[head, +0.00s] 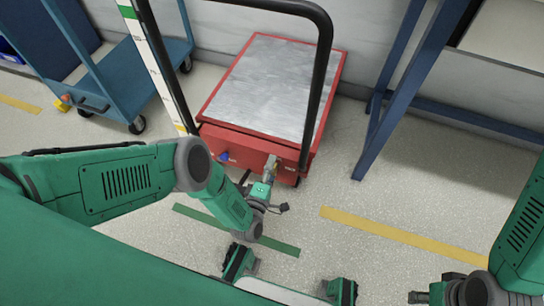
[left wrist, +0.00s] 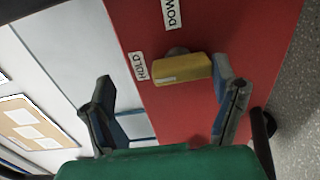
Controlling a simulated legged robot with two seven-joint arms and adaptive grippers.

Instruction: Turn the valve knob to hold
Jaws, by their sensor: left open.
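The valve knob (left wrist: 182,70) is a yellow bar on a grey round stem, on the red face of the cart (head: 215,139). In the left wrist view it lies roughly crosswise. A HOLD label (left wrist: 139,66) is by its left end, and a DOWN label (left wrist: 171,12), cut by the frame edge, is above it. My left gripper (left wrist: 165,82) is open, with one finger on each side of the knob; the right finger is close to its right end. I cannot tell whether they touch. In the head view my left gripper (head: 270,168) is at the cart's front. My right gripper (head: 428,297) is partly cut off at the bottom right.
The cart has a grey metal top (head: 268,82) and a black tubular handle (head: 322,75) arching over it. A small blue part (head: 223,156) is on its front. A blue trolley (head: 120,75) stands left, a blue frame (head: 408,75) right. Floor (head: 350,190) in front is clear.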

